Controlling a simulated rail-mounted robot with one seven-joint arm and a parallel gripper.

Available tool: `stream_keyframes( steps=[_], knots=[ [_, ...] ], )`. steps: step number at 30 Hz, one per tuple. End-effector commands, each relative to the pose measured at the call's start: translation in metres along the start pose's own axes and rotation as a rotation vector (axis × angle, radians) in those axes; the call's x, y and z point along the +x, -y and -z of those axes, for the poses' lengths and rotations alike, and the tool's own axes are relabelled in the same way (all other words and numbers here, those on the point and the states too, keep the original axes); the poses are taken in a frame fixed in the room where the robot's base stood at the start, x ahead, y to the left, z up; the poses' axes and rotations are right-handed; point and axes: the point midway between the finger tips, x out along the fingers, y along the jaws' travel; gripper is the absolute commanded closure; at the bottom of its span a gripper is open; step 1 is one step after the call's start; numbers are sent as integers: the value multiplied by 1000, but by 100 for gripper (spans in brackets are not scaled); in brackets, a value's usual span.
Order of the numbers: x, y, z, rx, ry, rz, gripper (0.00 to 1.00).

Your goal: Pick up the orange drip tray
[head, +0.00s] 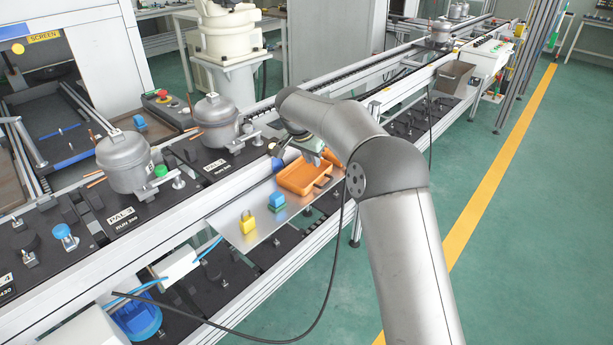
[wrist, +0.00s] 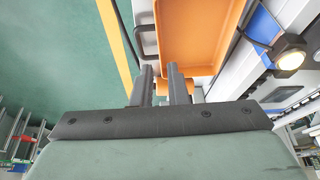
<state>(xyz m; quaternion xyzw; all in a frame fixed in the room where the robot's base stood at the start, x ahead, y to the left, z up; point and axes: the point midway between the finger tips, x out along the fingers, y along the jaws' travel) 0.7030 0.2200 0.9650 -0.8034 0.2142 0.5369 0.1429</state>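The orange drip tray (head: 298,176) is a shallow rectangular tray on the metal shelf below the conveyor, just left of my arm. In the wrist view the tray (wrist: 190,38) fills the upper middle, beyond the fingertips. My gripper (wrist: 160,75) shows there with its two dark fingers apart and a gap between them. A small patch of orange shows behind and between the fingers. I cannot tell whether the fingers touch the tray. In the head view my arm hides the fingers.
On the metal shelf (head: 237,236), a yellow padlock (head: 248,222) and blue block (head: 277,200) lie left of the tray. Grey compressors (head: 125,162) stand on the conveyor above. A black cable hangs in front. Green floor right of the line is clear.

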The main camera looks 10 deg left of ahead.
Motion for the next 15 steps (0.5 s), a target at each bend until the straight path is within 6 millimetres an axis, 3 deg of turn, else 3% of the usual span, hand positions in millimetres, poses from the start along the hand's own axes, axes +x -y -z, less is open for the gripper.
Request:
stream_keyframes(
  steps=[4,15],
  knots=[
    [25,0,0,1,1,-1,86],
    [51,-2,-1,0,3,-2,86]
  ],
)
